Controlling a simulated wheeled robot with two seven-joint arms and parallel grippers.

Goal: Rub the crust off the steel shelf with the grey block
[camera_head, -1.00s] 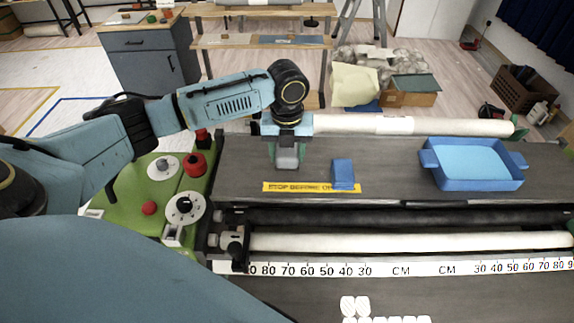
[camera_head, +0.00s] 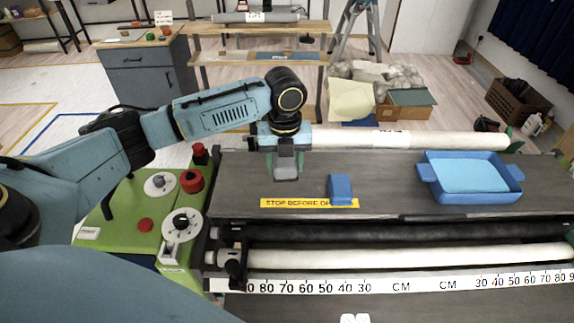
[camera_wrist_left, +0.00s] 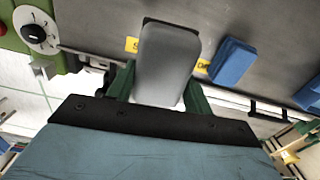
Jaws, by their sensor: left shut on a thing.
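My left gripper (camera_head: 286,176) is shut on the grey block (camera_head: 286,162), at the left part of a dark grey flat surface (camera_head: 400,195), which I take for the steel shelf. In the left wrist view the grey block (camera_wrist_left: 165,65) sticks out between the green fingers, over or on the dark surface (camera_wrist_left: 215,22). I cannot tell whether it touches the surface. No crust is clearly visible; the block and gripper hide a small patch. My right gripper is not in view.
A small blue block (camera_head: 341,188) stands right of my left gripper by a yellow warning strip (camera_head: 275,203). A blue tray (camera_head: 472,197) sits at the right. A white roll (camera_head: 410,140) lies behind, and a green control panel (camera_head: 125,215) is at the left.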

